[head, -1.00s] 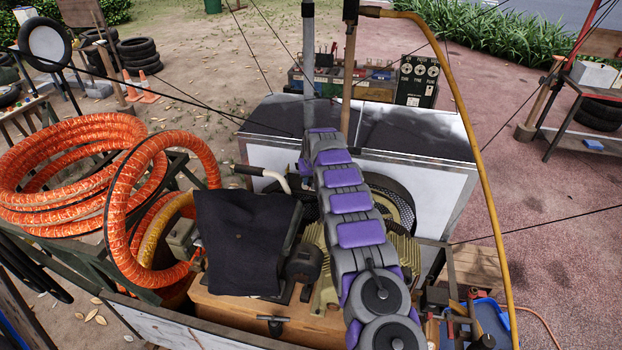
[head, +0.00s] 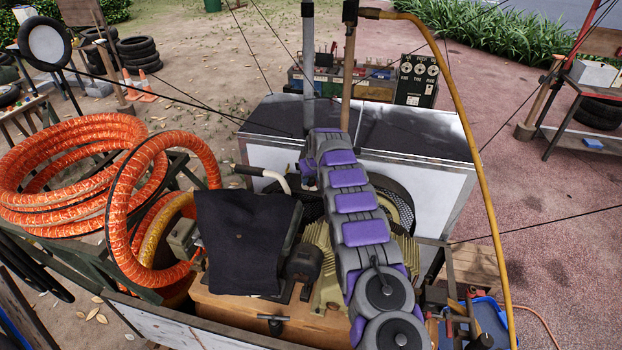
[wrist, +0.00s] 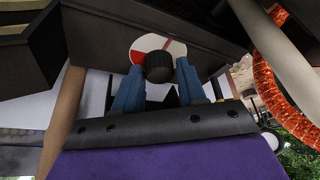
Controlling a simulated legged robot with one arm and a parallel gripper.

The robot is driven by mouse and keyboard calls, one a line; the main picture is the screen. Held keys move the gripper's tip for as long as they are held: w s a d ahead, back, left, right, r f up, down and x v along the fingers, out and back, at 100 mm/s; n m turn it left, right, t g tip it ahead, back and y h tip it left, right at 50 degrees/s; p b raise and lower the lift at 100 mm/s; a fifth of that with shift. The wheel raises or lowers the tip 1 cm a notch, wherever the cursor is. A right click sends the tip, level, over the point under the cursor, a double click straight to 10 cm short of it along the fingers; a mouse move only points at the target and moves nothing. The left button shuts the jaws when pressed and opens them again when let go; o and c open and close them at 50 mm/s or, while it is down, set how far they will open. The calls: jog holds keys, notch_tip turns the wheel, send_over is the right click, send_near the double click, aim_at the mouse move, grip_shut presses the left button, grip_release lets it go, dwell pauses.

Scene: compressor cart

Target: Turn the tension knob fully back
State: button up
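In the wrist view the tension knob (wrist: 160,66) is a black round knob in front of a dial (wrist: 143,48) with red and white sectors, under a dark panel. My gripper (wrist: 160,70) has two blue fingers, one on each side of the knob. The knob fills the space between the fingertips, and they appear shut on it. In the head view my purple and grey arm reaches away over the cart; the knob and fingers are hidden there.
Beside my arm are a black cloth (head: 240,240) and the ribbed compressor (head: 325,262). An orange hose coil (head: 75,160) lies at left. A yellow hose (head: 478,165) hangs at right. White-sided boxes (head: 420,190) stand behind.

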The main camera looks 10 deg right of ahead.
jog(key=o, duration=0.3)
jog(key=v, duration=1.7)
jog(key=shift+r, duration=0.1)
